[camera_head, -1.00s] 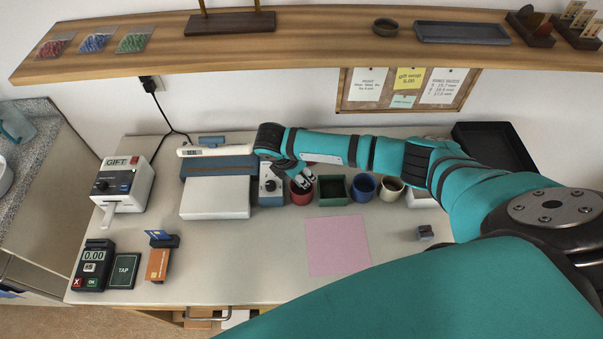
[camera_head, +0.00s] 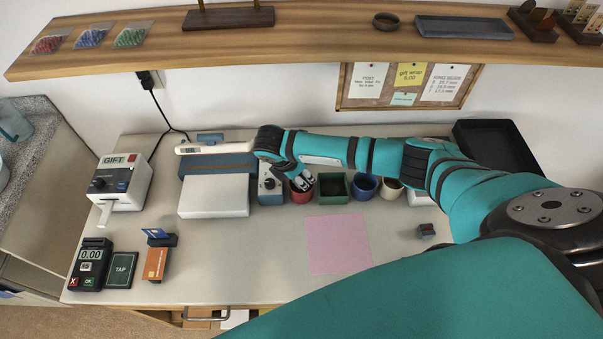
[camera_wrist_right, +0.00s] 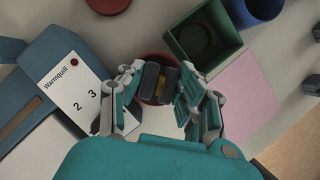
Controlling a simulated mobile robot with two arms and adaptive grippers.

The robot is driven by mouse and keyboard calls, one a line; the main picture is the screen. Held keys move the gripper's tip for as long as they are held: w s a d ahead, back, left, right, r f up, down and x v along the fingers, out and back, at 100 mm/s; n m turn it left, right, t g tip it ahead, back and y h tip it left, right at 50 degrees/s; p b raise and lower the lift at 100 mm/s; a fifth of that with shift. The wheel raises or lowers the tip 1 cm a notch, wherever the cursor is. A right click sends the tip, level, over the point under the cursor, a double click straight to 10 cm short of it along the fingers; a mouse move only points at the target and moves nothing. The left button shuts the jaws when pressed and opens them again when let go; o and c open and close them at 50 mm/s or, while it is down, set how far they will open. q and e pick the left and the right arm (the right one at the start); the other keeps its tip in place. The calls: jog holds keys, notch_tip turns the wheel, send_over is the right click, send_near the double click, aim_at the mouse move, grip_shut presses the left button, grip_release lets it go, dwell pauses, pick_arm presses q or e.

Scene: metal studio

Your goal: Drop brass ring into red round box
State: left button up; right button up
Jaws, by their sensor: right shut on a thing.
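The red round box (camera_head: 300,197) stands on the worktop between a grey-blue box and a green square box. My right gripper (camera_head: 303,183) is over it and partly covers it in the head view. In the wrist view the gripper (camera_wrist_right: 160,82) has its dark pads closed on a small brass-yellow piece, the brass ring (camera_wrist_right: 160,87). The rim of the red box (camera_wrist_right: 157,56) shows behind the pads, so the ring is over the box. Most of the ring and the box's inside are hidden. My left gripper is out of view.
The green square box (camera_head: 333,187), a blue round box (camera_head: 364,186) and a beige round one stand in a row to the right. A pink sheet (camera_head: 338,244) lies in front on clear worktop. A card machine (camera_head: 91,262) stands at the front left.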

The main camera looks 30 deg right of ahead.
jog(key=o, duration=1)
jog(key=shift+c, duration=0.2)
jog(key=v, duration=1.2)
jog(key=shift+d, duration=0.1)
